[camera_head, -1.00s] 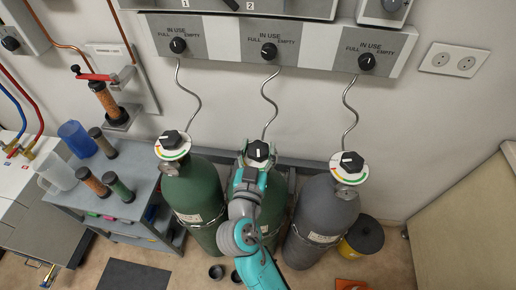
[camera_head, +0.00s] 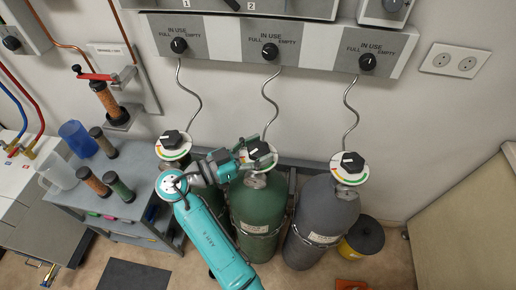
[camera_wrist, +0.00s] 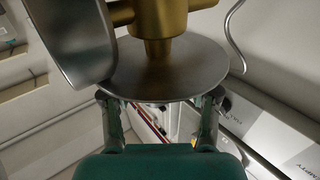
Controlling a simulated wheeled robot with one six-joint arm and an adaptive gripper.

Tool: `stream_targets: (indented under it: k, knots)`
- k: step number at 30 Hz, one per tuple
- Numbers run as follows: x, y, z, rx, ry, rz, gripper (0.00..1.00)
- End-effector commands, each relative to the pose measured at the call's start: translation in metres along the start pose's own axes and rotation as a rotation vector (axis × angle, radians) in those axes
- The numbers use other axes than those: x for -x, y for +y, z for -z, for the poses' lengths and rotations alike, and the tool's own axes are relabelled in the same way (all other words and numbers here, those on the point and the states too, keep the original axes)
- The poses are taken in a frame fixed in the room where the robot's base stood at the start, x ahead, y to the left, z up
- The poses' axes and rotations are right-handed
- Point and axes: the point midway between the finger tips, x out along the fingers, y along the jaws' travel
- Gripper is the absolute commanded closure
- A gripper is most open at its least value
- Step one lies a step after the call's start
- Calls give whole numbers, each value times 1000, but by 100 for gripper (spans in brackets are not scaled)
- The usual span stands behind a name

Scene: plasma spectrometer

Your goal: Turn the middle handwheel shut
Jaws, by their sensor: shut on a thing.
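The middle handwheel (camera_head: 260,149) is a black knob with a white mark, above a white dial disc with a coloured band. It tops the green middle cylinder (camera_head: 258,205). My gripper (camera_head: 256,156) reaches it from the left and is shut on it, with fingers on either side. In the wrist view, my gripper (camera_wrist: 160,100) has its two fingers at the edge of a grey disc (camera_wrist: 165,72), with a brass valve body (camera_wrist: 165,22) beyond. The knob itself is hidden there.
The left handwheel (camera_head: 172,140) tops another green cylinder, partly behind my arm. The right handwheel (camera_head: 350,161) tops a grey cylinder (camera_head: 325,215). A cart (camera_head: 120,225) with jars stands left.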

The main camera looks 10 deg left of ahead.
Motion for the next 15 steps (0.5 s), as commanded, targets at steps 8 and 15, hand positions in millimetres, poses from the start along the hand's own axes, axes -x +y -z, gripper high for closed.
stream_targets:
  k: [8,15]
  knots:
    - [-1,0,-3,6,-3,-151,75]
    - [-1,0,-4,8,-3,-209,75]
